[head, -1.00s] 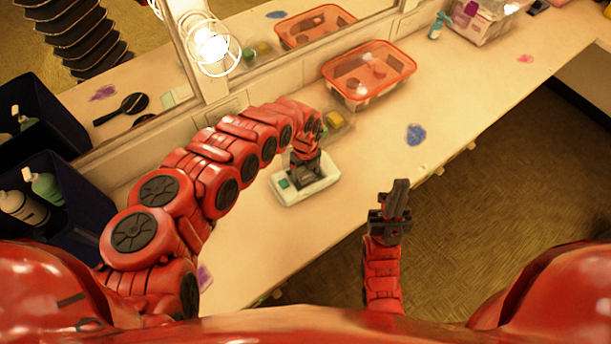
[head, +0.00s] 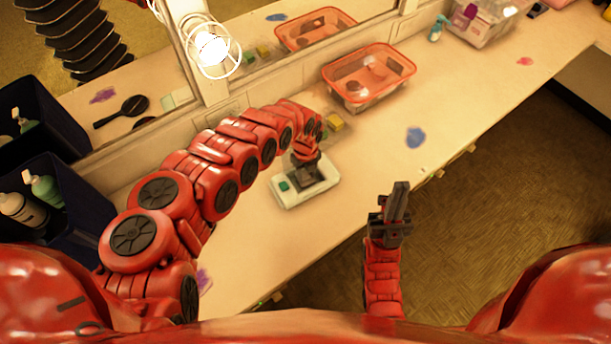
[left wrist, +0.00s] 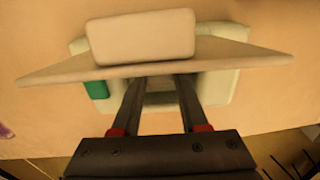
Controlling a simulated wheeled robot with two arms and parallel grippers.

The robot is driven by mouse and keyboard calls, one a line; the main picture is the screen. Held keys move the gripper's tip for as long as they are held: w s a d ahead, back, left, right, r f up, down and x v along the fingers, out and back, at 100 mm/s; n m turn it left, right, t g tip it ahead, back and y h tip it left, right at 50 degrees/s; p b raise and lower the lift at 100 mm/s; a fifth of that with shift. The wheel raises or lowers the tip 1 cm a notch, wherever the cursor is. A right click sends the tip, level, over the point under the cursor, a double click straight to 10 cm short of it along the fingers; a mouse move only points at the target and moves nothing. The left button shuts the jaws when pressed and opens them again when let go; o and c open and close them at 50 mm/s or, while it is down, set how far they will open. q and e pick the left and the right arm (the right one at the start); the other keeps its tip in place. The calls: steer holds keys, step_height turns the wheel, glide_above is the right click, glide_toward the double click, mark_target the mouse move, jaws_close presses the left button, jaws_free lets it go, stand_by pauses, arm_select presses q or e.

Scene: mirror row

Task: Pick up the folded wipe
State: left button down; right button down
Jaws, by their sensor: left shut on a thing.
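A pale, flat box (head: 325,193) with a green square on its left lies on the counter in the head view. My left gripper (head: 308,182) points down right over it. In the left wrist view, my left gripper (left wrist: 158,82) is shut on the folded wipe (left wrist: 160,62), a beige flat sheet with a block-like upper part. The wipe lies across the fingertips and covers part of the box (left wrist: 222,88) behind it. In the head view I cannot make out the wipe. My right gripper (head: 398,203) is off the counter's front edge, its fingers pointing up; their gap is unclear.
An orange-rimmed clear tub (head: 370,75) stands behind, by the mirror, with a small yellow item (head: 334,122) before it. A blue patch (head: 415,137) lies on the counter. A dark bin with bottles (head: 50,205) stands at left. A lamp (head: 212,45) hangs above.

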mark_target(305, 176)
arm_select(q)
step_height(305, 176, up, 10)
steer(key=b, duration=0.1)
stand_by(0.4)
